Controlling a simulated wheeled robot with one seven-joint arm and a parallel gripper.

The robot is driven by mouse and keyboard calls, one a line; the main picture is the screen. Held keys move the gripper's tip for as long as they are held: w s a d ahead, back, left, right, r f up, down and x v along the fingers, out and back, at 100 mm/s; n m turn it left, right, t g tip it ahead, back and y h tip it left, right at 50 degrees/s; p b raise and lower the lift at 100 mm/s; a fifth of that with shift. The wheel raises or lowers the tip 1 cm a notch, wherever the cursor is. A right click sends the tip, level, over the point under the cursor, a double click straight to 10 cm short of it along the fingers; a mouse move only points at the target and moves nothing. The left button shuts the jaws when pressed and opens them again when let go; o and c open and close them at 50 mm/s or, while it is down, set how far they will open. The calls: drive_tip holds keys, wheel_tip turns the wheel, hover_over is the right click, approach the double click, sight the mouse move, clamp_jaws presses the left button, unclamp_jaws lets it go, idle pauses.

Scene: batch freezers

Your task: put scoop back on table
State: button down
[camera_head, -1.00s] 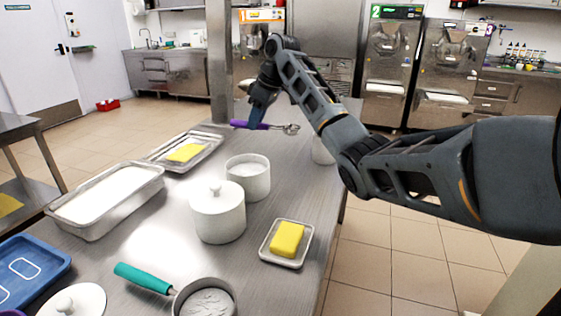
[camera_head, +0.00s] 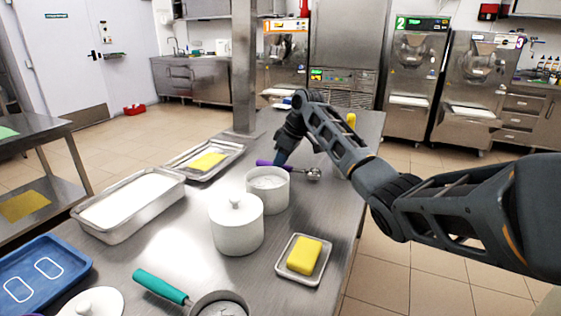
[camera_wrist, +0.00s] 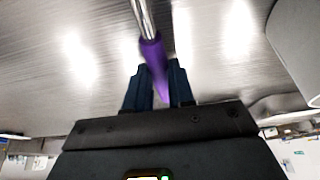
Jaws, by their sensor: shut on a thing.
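The scoop has a purple handle (camera_head: 264,163) and a metal head (camera_head: 313,173). My gripper (camera_head: 279,160) points down over the steel table (camera_head: 190,250) and is shut on the scoop's handle. In the wrist view the purple handle (camera_wrist: 153,55) sits between the two dark fingers (camera_wrist: 158,85), with its metal shaft leading away. The scoop lies roughly level, close above or at the tabletop behind the open white pot (camera_head: 268,200). I cannot tell whether it touches the table.
A lidded white pot (camera_head: 236,228) and a small tray with a yellow block (camera_head: 305,256) stand nearer. Metal trays (camera_head: 128,226) line the left side. A teal-handled utensil (camera_head: 160,286) lies in front. Bare tabletop shows right of the scoop.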

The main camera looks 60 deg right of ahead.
drive_tip(key=c, duration=1)
unclamp_jaws()
drive_tip(key=shift+f, duration=0.1)
drive_tip(key=shift+o, duration=0.2)
drive_tip(key=v, duration=1.2)
